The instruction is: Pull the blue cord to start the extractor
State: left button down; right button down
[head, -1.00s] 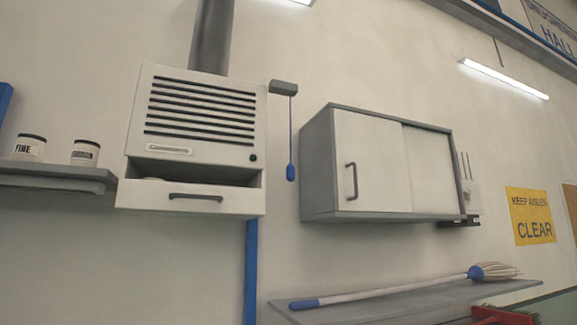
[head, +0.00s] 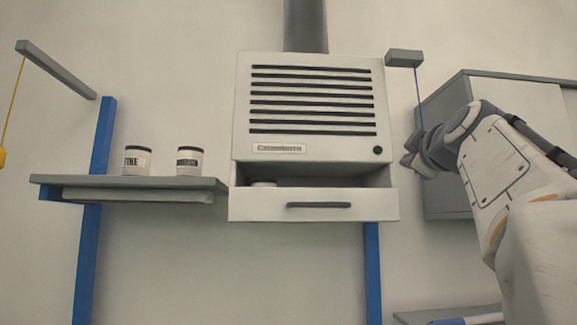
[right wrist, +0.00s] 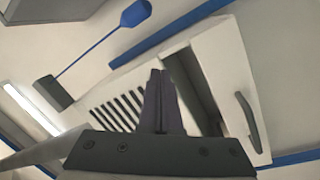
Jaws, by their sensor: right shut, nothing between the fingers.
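The extractor (head: 310,150) is a white box on the wall with dark slats, a name plate and a grey pipe above. The blue cord (head: 418,92) hangs from a small grey bracket (head: 404,58) right of it. In the head view, my right gripper (head: 412,153) hides the cord's lower end. In the right wrist view, the blue handle (right wrist: 135,13) and the cord (right wrist: 90,52) show in full, apart from my right gripper (right wrist: 158,80). That gripper is shut and empty, with the extractor (right wrist: 125,105) behind its fingers. My left gripper is not in view.
A yellow cord (head: 14,100) hangs from a grey arm (head: 55,68) at far left. Two jars (head: 137,160) stand on a grey shelf (head: 130,182). A drawer (head: 315,206) with a dark handle is under the extractor. A cabinet (head: 450,190) stands behind my right arm.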

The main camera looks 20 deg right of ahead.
jog(key=w+d+r+h+p, duration=0.1)
jog(key=w+d+r+p, duration=0.45)
jog(key=w+p, duration=0.2)
jog(key=shift+s+d+f+b, duration=0.8)
jog(key=shift+s+d+f, duration=0.4)
jog(key=shift+s+f, duration=0.25)
